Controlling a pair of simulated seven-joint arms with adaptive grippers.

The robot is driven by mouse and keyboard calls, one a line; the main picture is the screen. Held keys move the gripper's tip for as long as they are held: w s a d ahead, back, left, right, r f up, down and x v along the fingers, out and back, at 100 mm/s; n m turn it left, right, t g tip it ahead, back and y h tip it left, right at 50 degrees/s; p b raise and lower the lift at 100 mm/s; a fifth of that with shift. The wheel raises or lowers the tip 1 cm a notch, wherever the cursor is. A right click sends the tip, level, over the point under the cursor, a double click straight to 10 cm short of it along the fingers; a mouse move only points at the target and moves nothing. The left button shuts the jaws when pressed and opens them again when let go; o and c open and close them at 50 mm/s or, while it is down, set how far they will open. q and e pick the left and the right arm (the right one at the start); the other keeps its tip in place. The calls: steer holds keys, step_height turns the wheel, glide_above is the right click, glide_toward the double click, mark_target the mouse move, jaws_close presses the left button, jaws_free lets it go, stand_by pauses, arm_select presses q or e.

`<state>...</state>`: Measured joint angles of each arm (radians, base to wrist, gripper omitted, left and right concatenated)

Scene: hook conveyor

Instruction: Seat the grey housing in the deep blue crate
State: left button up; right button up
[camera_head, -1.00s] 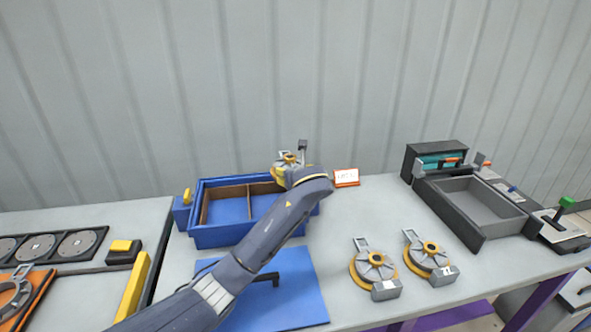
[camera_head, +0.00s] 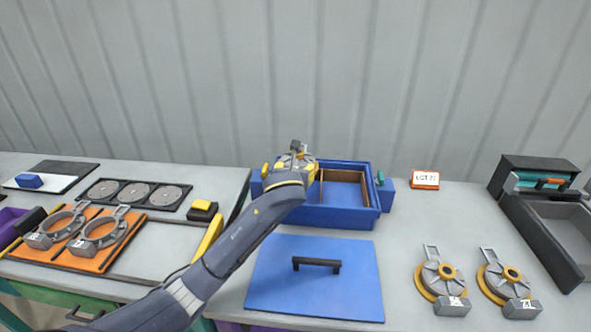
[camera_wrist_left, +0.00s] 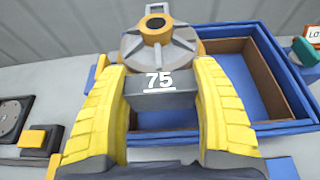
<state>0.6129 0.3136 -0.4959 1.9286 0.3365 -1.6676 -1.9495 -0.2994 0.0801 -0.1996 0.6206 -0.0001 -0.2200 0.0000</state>
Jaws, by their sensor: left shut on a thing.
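The blue crate (camera_head: 340,217) stands at the back of the table, with brown dividers inside; its right compartment is empty. My left gripper (camera_head: 297,168) is shut on a grey housing (camera_head: 303,157) over the crate's left part. In the left wrist view the housing (camera_wrist_left: 155,45), a round grey body with a yellow hub, carries a block marked 75 between the yellow fingers of the gripper (camera_wrist_left: 162,95). The crate's rim (camera_wrist_left: 285,60) shows behind and right of it. The housing hides the left compartment, and I cannot tell whether it touches the crate. My right gripper is not in view.
A blue lid (camera_head: 270,290) with a black handle lies in front of the crate. Two similar housings (camera_head: 437,280) (camera_head: 503,282) lie at the right. An orange board (camera_head: 75,250) with grey rings is at the left. A lot sign (camera_head: 425,180) stands right of the crate.

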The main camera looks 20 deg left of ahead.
arm_select(q)
steer(key=shift+f, duration=2.15)
steer(key=shift+f, duration=2)
stand_by(1.3)
steer(key=shift+r, duration=0.15)
steer(key=shift+r, duration=2.15)
steer(key=shift+r, duration=0.1)
steer(key=shift+d+f, duration=0.1)
steer(key=shift+f, duration=0.2)
